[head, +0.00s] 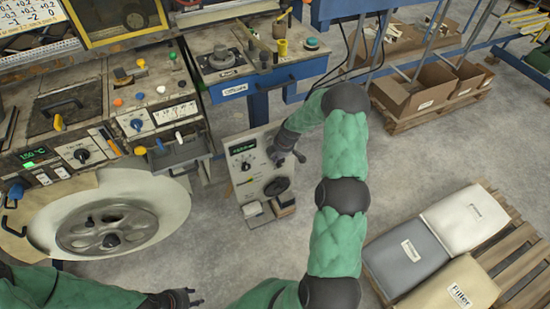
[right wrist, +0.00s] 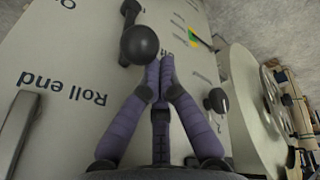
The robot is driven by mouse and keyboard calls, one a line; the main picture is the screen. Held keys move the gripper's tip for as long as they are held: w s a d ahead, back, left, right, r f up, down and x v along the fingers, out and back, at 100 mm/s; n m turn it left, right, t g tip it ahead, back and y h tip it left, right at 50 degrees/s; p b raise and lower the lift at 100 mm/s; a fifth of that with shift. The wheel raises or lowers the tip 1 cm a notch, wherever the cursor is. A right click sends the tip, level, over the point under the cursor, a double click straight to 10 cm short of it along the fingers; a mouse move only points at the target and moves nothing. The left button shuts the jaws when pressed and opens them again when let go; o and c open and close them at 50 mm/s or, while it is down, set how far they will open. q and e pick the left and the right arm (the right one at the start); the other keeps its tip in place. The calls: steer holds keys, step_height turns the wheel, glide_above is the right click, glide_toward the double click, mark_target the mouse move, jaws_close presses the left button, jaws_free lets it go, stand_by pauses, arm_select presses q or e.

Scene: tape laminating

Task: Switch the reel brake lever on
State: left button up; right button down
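The lever (right wrist: 139,45) has a round black ball knob and stands out from a pale panel in the right wrist view. Part of a word starting with "O" is printed near it. My right gripper (right wrist: 166,62) has its purple fingers together, with the tips right beside the ball knob; I cannot tell whether they touch it. No object shows between them. In the head view my right gripper (head: 287,157) is at the upper right of the white control panel (head: 238,172). My left gripper (head: 184,298) is at the bottom edge, mostly cut off, its opening unclear.
The panel bears a black handwheel (head: 277,187) and the words "Roll end" (right wrist: 62,89). A smaller black knob (right wrist: 216,100) is right of my fingers. A large reel (head: 107,228) is at left. Sacks on a pallet (head: 520,240) are at right. Open floor lies between.

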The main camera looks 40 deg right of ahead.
steer(key=v, duration=1.2)
stand_by(0.3)
